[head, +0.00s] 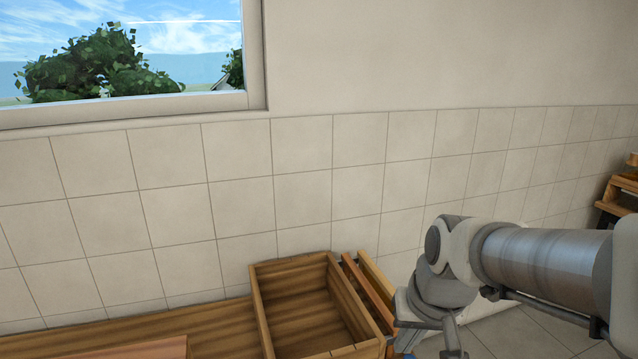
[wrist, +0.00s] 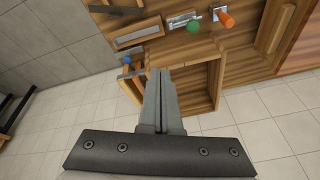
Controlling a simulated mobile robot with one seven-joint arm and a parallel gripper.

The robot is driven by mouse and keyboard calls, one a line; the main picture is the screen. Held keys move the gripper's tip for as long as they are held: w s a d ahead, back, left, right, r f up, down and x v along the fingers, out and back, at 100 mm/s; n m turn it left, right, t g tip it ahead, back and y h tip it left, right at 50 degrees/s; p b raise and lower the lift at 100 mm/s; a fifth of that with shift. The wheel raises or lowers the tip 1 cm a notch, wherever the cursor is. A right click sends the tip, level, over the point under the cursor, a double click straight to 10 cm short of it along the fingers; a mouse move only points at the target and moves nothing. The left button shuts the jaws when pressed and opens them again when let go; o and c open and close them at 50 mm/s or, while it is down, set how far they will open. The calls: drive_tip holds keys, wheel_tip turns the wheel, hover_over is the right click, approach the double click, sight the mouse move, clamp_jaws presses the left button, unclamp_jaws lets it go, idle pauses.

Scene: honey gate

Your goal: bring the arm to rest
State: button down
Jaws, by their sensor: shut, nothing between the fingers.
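My gripper (wrist: 160,75) points into the wrist view from below, its two grey fingers together and nothing between them. In the head view my arm comes in from the right edge and bends down at the wrist, beside the wooden box (head: 258,310). The fingers are not clear there.
A wooden bench (head: 215,325) runs along the tiled wall (head: 240,200). In the wrist view it carries a green knob (wrist: 194,26), an orange handle (wrist: 226,20), a blue knob (wrist: 127,60) and a slotted panel (wrist: 137,33). Tiled floor (wrist: 270,135) is clear in front.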

drive_tip(key=s+d+r+t, duration=0.15)
drive_tip(key=s+r, duration=0.35)
drive_tip(key=s, duration=0.5)
wheel_tip(320, 180, up, 15)
drive_tip(key=p, duration=1.5)
drive_tip(key=shift+a+r+n+h, duration=0.2)
drive_tip(key=shift+a+n+h, duration=0.05)
drive_tip(key=shift+n+h, duration=0.15)
drive_tip(key=shift+w, duration=0.15)
